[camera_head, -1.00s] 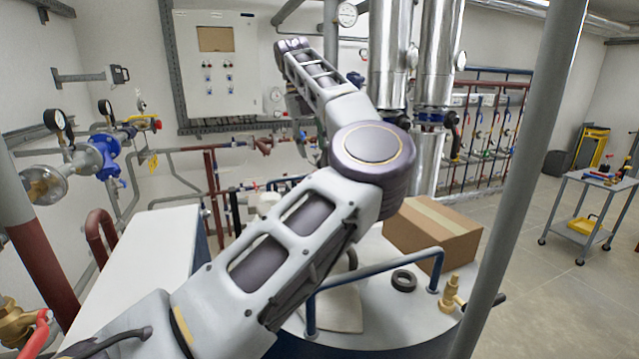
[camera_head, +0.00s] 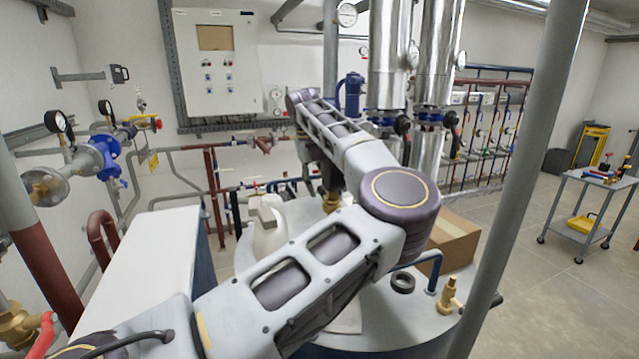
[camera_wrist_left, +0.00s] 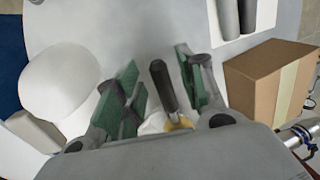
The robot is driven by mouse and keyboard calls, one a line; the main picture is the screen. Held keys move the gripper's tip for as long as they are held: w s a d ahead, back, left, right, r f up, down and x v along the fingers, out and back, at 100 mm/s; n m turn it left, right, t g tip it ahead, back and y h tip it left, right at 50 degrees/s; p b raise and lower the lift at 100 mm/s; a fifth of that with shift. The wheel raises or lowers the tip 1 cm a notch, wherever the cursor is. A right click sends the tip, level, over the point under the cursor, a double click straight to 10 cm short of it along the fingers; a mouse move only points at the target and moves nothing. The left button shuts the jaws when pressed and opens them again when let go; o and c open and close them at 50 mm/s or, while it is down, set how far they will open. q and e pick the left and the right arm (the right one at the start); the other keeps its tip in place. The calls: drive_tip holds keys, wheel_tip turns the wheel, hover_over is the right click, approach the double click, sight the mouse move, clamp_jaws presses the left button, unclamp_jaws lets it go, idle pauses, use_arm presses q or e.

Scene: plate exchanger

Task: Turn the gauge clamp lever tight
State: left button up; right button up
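In the left wrist view, a lever with a dark handle (camera_wrist_left: 163,85) stands up from a brass-coloured base (camera_wrist_left: 180,123). I take it to be the gauge clamp lever. My left gripper (camera_wrist_left: 160,68) is open, with its green-padded fingers on either side of the handle. Gaps show between the handle and both pads. In the head view my left arm hides most of the gripper and the lever; a brass fitting (camera_head: 330,203) shows just below the wrist. No gauge shows at the lever. My right gripper is not in view.
The round tank top (camera_head: 385,320) carries a white jug (camera_head: 270,232), a cardboard box (camera_head: 455,238), a black ring (camera_head: 402,282), a blue rail (camera_head: 433,270) and a brass valve (camera_head: 449,295). A grey post (camera_head: 530,170) stands at right. Silver pipes (camera_head: 388,60) rise behind.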

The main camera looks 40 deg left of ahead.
use_arm(q)
drive_tip(key=shift+f, duration=0.1)
drive_tip(key=shift+c, duration=0.4)
clamp_jaws()
